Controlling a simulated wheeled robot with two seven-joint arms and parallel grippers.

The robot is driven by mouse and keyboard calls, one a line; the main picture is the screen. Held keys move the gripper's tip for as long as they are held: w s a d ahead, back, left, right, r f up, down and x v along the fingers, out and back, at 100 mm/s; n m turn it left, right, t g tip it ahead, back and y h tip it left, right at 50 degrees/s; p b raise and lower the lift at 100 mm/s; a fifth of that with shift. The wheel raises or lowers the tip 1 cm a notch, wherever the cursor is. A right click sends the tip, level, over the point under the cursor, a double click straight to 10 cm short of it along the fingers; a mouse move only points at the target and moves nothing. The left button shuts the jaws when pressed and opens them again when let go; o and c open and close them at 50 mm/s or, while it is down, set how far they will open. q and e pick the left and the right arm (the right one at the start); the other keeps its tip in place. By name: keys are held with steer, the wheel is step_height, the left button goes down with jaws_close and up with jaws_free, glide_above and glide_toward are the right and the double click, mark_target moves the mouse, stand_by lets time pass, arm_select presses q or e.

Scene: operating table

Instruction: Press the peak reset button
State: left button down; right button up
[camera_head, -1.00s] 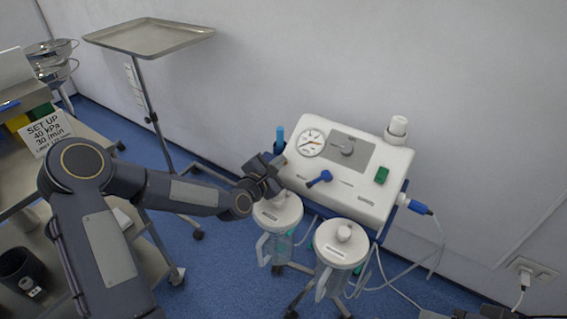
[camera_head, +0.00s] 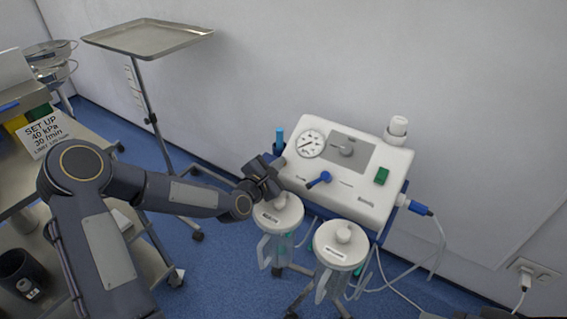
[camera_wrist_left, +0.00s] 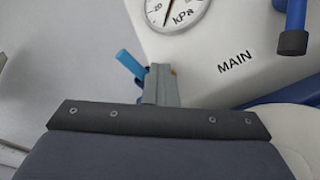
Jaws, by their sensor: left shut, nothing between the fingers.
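The white suction unit (camera_head: 350,170) stands by the wall, with a round pressure gauge (camera_head: 310,144) at its upper left. The gauge also shows in the left wrist view (camera_wrist_left: 178,10), marked kPa. A blue lever (camera_head: 319,179) sits below it, near the word MAIN. My left gripper (camera_head: 277,163) is shut and empty at the unit's left edge, beside the gauge. In the wrist view its fingertips (camera_wrist_left: 162,74) meet the edge of the housing in the picture; contact cannot be told.
Two lidded jars (camera_head: 277,212) (camera_head: 341,244) hang in front of the unit. A green switch (camera_head: 381,176) is at the right. A metal tray stand (camera_head: 147,37) stands back left; a sign (camera_head: 43,131) is on the cart.

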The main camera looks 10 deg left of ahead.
arm_select(q)
steer(key=shift+s+d+r, duration=0.1)
steer(key=shift+s+d, duration=0.1)
steer(key=shift+s, duration=0.4)
steer(key=shift+r, duration=0.15)
steer(key=shift+s+a+r+p, duration=0.1)
steer(key=shift+r+p, duration=0.15)
steer(key=shift+p, duration=0.1)
steer(key=s+r+p, duration=0.1)
steer(key=r, duration=0.1)
steer(key=s+a+r+p, duration=0.1)
steer(key=shift+s+r, duration=0.2)
steer(key=shift+r, duration=0.15)
